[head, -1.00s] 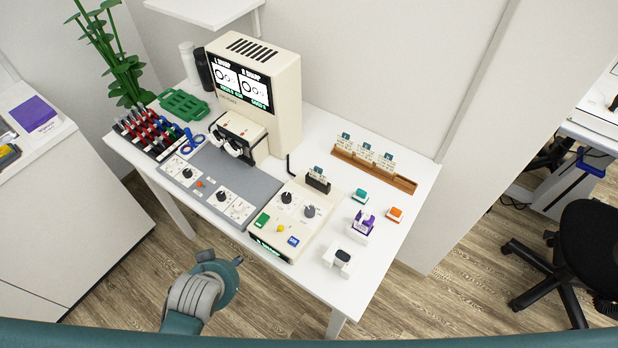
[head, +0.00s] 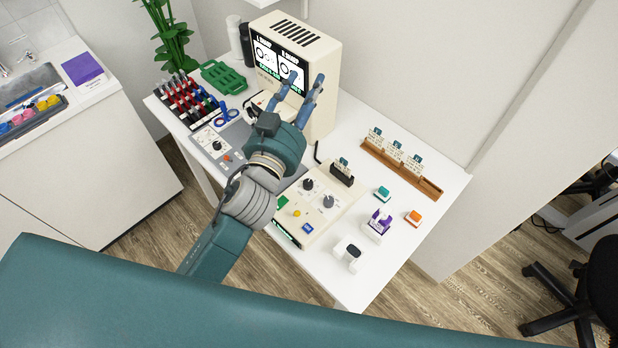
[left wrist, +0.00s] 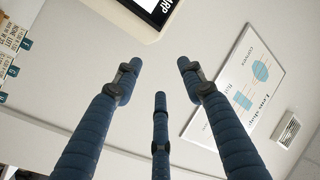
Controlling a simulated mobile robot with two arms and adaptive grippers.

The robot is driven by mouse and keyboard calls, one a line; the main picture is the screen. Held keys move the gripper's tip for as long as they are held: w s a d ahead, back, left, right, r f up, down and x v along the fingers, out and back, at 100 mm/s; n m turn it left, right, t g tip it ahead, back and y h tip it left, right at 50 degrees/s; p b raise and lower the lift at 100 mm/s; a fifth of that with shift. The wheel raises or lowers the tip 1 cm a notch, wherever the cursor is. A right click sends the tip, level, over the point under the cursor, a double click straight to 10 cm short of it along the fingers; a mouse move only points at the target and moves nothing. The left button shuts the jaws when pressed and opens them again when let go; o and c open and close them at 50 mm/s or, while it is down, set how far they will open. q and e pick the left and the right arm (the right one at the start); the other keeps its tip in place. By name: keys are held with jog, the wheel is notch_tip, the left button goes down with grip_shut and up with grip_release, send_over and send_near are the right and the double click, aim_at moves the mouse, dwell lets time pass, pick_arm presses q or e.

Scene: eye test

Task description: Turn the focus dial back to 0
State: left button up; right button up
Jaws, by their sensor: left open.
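The cream control console (head: 345,205) lies on the white table, with a black dial (head: 308,184) and a grey dial (head: 328,201) on top. Another black dial (head: 217,146) is on a white panel on the grey mat. The labels are too small to tell which one is the focus dial, or its setting. My left gripper (head: 302,86) is open and empty, raised in front of the machine's screen, with its fingers pointing up and away from the dials. Its spread fingers show in the left wrist view (left wrist: 160,75). My left arm hides part of the mat. My right gripper is out of view.
The tall cream machine (head: 326,70) stands behind my gripper. A wooden card rack (head: 400,170), a purple item (head: 380,220), and teal (head: 383,193) and orange (head: 413,217) blocks are at right.

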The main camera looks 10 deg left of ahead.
pick_arm(q)
jog(key=s+d+r+m+h, duration=0.2)
jog(key=d+r+m+h, duration=0.85)
jog(key=d, duration=0.25)
jog(key=s+d+f+m+g+h, duration=0.3)
jog(key=s+d+m+g, duration=0.2)
jog(key=d+m+g, duration=0.25)
jog(key=s+d+f+m+g+h, duration=0.2)
jog(key=s+d+m+g, duration=0.2)
jog(key=d+m+g, duration=0.35)
jog(key=g+y, duration=0.4)
jog(key=y, duration=1.4)
send_over(308, 182)
notch_tip(308, 182, down, 19)
notch_tip(308, 182, down, 11)
jog(key=p, duration=0.3)
jog(key=shift+s+r, duration=0.1)
